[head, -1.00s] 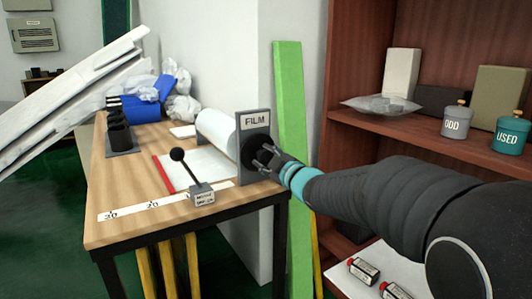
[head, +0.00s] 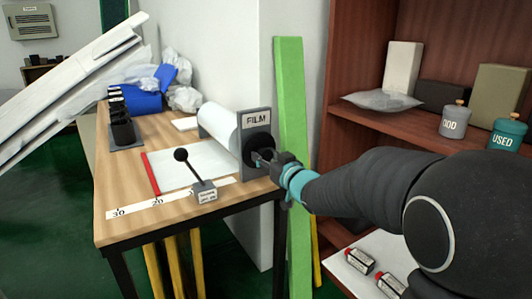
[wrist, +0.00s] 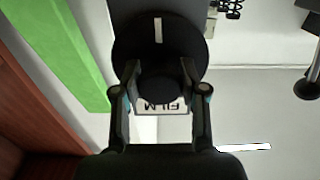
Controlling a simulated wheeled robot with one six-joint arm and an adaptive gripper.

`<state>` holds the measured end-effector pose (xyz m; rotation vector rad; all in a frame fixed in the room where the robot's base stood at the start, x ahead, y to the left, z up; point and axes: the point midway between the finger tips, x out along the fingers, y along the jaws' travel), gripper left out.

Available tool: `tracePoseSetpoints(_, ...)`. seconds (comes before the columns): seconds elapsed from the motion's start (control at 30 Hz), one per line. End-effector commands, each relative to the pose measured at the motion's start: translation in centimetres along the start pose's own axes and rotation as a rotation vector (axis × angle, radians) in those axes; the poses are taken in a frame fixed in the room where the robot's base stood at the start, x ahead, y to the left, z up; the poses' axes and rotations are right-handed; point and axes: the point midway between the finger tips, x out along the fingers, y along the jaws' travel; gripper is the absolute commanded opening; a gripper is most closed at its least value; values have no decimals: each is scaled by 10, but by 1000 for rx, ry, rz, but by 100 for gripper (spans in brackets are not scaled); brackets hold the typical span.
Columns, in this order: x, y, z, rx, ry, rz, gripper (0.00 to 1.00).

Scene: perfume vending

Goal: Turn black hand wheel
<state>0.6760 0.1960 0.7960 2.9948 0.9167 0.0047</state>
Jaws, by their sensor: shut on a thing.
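The black hand wheel (head: 258,143) is a round disc on the grey plate labelled FILM (head: 254,120), at the right end of the white film roll on the wooden table. In the wrist view the wheel (wrist: 160,30) shows a white line mark near its far rim and a round hub in its middle. My gripper (head: 262,157) is at the wheel's face. In the wrist view its two fingers (wrist: 160,84) are shut on the hub, one on each side. The contact faces are partly hidden by the fingers.
A lever with a black knob (head: 181,155) stands at the table's front. A ruler strip (head: 135,207) lies along the front edge. A green board (head: 292,110) leans behind my wrist. A wooden shelf (head: 345,118) with tins is at the right.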

Motion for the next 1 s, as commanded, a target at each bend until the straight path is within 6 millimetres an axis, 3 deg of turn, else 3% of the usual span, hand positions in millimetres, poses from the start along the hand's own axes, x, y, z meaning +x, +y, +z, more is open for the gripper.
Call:
tracePoseSetpoints(0.33, 0, -1, 0, 128, -1, -1, 8)
tracePoseSetpoints(0.87, 0, -1, 0, 147, 0, -1, 8)
tracePoseSetpoints(0.9, 0, -1, 0, 147, 0, -1, 52)
tracePoseSetpoints(0.97, 0, -1, 0, 147, 0, -1, 67)
tracePoseSetpoints(1.0, 0, -1, 0, 147, 0, -1, 67)
